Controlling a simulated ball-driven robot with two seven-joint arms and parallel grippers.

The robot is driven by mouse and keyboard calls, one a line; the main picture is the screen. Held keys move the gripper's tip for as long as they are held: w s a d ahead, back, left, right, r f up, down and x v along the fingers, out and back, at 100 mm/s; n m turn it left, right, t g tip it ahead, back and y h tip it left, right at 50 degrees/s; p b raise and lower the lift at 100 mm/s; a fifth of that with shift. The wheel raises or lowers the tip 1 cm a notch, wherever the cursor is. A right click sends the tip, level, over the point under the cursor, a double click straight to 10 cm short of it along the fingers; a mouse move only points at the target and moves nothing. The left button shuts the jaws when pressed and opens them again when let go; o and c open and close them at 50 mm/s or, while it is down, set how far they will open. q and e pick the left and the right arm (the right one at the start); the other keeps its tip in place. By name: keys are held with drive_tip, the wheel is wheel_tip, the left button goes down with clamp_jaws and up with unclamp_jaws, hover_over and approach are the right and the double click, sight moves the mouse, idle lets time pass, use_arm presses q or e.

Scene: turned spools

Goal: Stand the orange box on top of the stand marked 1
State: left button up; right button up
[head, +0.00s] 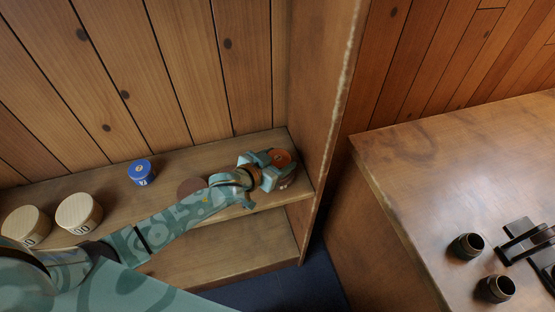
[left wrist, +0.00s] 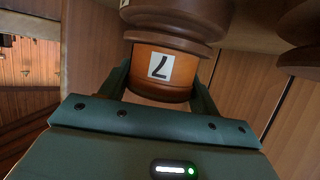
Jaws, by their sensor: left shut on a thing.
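The orange box (head: 281,156) is a short round drum at the right end of the wooden shelf. My left gripper (head: 266,171) is shut on it. In the left wrist view the orange box (left wrist: 150,86) sits between the fingers, with a white label bearing a dark figure. A brown turned stand (left wrist: 180,20) lines up with the box there and appears to meet it; a small gap cannot be ruled out. The stand's number is not readable. A second brown stand (head: 192,187) is partly behind my left arm. My right gripper is not in view.
A blue round box (head: 140,173) and two pale round boxes (head: 78,213) (head: 25,225) stand on the shelf (head: 110,188). An upright panel (head: 318,120) closes its right end. A separate table (head: 440,160) at right holds dark cups (head: 467,246) and a black rack (head: 525,243).

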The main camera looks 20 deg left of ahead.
use_arm(q)
drive_tip(key=o, duration=1)
drive_tip(key=shift+r, duration=0.1)
drive_tip(key=shift+p+v, duration=1.8)
drive_tip(key=shift+v, duration=4.2)
